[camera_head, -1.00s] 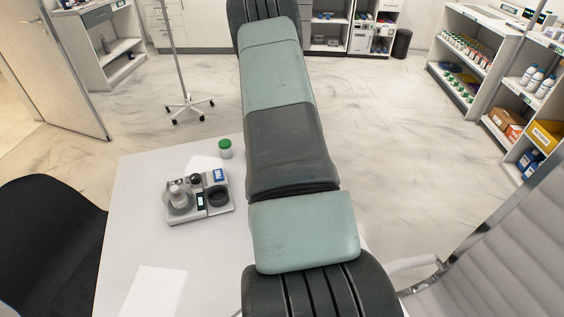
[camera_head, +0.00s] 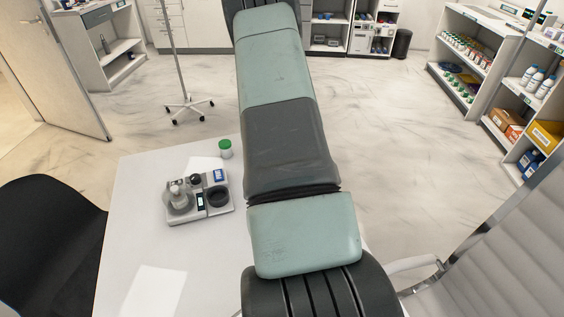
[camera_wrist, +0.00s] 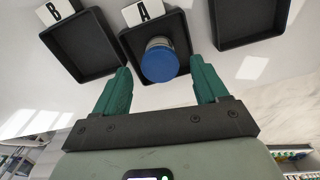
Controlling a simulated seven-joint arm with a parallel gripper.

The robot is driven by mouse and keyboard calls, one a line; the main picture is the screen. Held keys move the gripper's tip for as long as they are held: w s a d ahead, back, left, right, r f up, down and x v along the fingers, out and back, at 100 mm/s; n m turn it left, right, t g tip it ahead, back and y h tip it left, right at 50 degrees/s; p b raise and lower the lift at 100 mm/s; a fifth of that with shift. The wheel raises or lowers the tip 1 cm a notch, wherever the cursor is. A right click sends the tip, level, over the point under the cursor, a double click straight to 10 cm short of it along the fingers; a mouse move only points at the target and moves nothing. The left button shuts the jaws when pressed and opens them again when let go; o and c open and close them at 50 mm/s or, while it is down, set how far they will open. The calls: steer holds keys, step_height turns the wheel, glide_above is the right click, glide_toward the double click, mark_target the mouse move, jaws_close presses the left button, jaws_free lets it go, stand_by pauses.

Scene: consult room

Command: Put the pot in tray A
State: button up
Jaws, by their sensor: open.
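In the wrist view, a pot with a blue lid (camera_wrist: 160,64) and a pale body appears to stand inside tray A (camera_wrist: 184,24), a black square tray beside a white card marked A (camera_wrist: 143,11). My gripper (camera_wrist: 162,76) is open, with one green finger on each side of the pot and a visible gap to each. The pot's base is hidden by its lid and body. In the head view, the pot, the trays and my gripper's fingers are not visible.
Tray B (camera_wrist: 80,47) lies left of tray A, and another black tray (camera_wrist: 250,42) lies to the right. In the head view, a white table (camera_head: 135,235) bears a grey device (camera_head: 184,217) and a green-lidded jar (camera_head: 225,149); its front part is clear.

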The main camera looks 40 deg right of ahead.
step_height(320, 180, up, 9)
stand_by(0.3)
stand_by(0.4)
steer(key=s+a+r+n+t, duration=0.35)
steer(key=a+r+n, duration=0.95)
steer(key=a+r, duration=0.9)
steer(key=s+a+r+n+t, duration=0.1)
steer(key=s+a+r+n, duration=0.2)
steer(key=s, duration=0.6)
steer(key=s+a+r+n+t, duration=0.1)
steer(key=s+a+r+n, duration=0.2)
steer(key=s+a+n, duration=0.5)
steer(key=shift+s+a+r, duration=0.2)
steer(key=shift+s+r, duration=0.15)
steer(key=shift+s, duration=0.45)
